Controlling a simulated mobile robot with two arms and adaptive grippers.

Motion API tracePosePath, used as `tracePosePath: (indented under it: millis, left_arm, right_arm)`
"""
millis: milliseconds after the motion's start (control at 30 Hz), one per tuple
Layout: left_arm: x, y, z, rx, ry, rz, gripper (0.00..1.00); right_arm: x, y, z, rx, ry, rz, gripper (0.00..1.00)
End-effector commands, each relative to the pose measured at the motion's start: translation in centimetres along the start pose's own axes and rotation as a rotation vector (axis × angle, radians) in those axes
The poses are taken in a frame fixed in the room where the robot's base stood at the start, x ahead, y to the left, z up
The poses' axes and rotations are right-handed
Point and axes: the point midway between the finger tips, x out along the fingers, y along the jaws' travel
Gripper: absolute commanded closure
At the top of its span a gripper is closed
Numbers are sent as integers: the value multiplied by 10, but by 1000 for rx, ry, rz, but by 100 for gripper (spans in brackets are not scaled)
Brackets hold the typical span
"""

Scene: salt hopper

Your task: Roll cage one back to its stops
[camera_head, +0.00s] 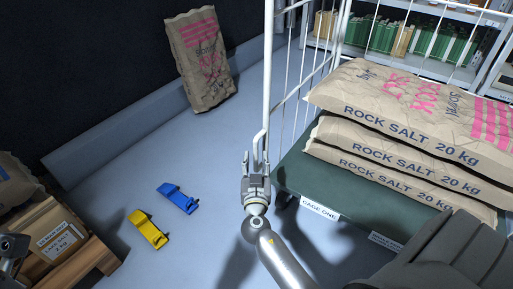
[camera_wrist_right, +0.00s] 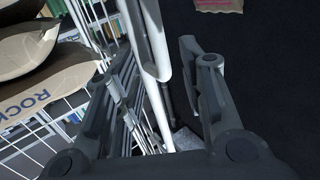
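Cage one (camera_head: 300,182) has a dark green base with a "CAGE ONE" label and a white wire frame. Its near corner post (camera_head: 267,75) stands upright at the base's left edge. Rock salt sacks (camera_head: 400,150) lie stacked on the base. My right gripper (camera_head: 256,165) is at the lower part of this post, fingers pointing away. In the right wrist view, the post (camera_wrist_right: 152,50) passes between the spread fingers (camera_wrist_right: 160,85), with a clear gap on the right-hand finger's side. Part of my left arm (camera_head: 10,245) shows at the left edge; its fingers cannot be made out.
A yellow wheel chock (camera_head: 147,229) and a blue one (camera_head: 178,198) lie on the floor left of the cage. A salt sack (camera_head: 200,60) leans by the dark wall. A wooden box (camera_head: 55,235) stands lower left. Shelving (camera_head: 420,40) is behind. Floor between chocks and cage is clear.

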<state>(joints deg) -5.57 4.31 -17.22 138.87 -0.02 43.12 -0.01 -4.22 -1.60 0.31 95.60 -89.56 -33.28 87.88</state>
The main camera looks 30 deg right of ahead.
Motion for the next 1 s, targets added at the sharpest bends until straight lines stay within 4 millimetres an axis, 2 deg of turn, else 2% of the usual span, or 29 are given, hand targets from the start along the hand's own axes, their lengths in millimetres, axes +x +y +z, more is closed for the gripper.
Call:
tracePosePath:
  millis: [100, 300, 500, 733, 1000]
  left_arm:
    - [-1, 0, 1, 0, 0, 1, 60]
    - [2, 1, 0, 1, 16, 7, 60]
    - [4, 1, -1, 2, 19, 9, 60]
    - [5, 0, -2, 2, 23, 9, 60]
    - [5, 0, -2, 3, 23, 8, 60]
  right_arm:
    - [25, 0, -1, 0, 2, 1, 63]
    - [53, 0, 1, -1, 0, 1, 63]
    - [64, 0, 0, -1, -1, 0, 63]
    - [64, 0, 0, -1, -1, 0, 63]
    - [64, 0, 0, -1, -1, 0, 96]
